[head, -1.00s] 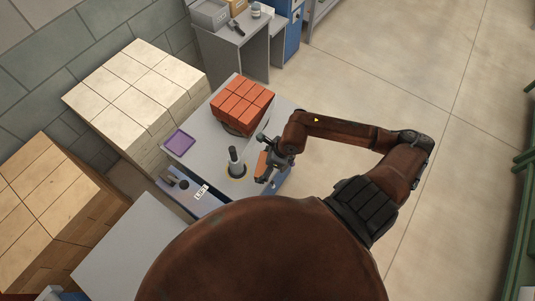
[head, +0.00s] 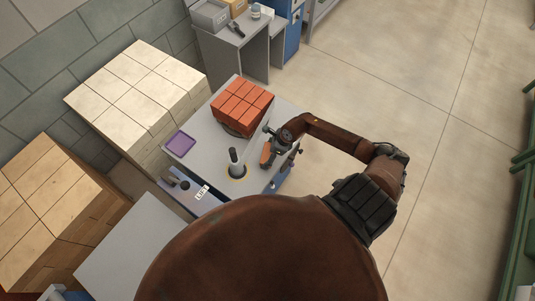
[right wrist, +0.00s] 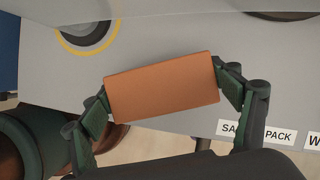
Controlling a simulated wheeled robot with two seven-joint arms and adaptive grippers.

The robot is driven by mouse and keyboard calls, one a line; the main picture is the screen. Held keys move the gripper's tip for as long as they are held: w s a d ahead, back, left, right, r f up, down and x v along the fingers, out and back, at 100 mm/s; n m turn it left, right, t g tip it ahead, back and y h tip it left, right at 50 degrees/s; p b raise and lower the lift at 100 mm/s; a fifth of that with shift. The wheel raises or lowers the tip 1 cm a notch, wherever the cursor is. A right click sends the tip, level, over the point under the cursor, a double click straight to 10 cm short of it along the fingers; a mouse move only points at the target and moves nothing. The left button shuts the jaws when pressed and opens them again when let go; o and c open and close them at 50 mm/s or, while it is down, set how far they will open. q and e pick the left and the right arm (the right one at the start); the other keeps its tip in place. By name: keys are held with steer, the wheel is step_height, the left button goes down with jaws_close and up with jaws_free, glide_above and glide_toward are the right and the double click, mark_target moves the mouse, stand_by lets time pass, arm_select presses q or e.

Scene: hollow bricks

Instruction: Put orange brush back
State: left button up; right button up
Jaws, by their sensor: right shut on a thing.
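The orange brush (right wrist: 163,86) shows in the right wrist view as a plain orange block, tilted slightly, between the two green fingers of my right gripper (right wrist: 164,92). The gripper is shut on it by its two ends. In the head view the orange brush (head: 266,154) shows small beside my right gripper (head: 271,146), over the right edge area of the grey table (head: 210,131). Its underside is hidden, and I cannot tell how high it is above the table. My left gripper is not in view.
A dark post with a pale top (head: 235,160) stands in a yellow ring left of the gripper. A stack of red bricks (head: 242,104) stands behind it. A purple tray (head: 180,143) lies at the table's left. White labels (right wrist: 264,131) show along the table's edge.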

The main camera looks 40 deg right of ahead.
steer(key=shift+f, duration=0.15)
steer(key=o, duration=1.1)
steer(key=shift+f, duration=0.1)
steer(key=b+v, duration=0.1)
steer(key=v, duration=1.1)
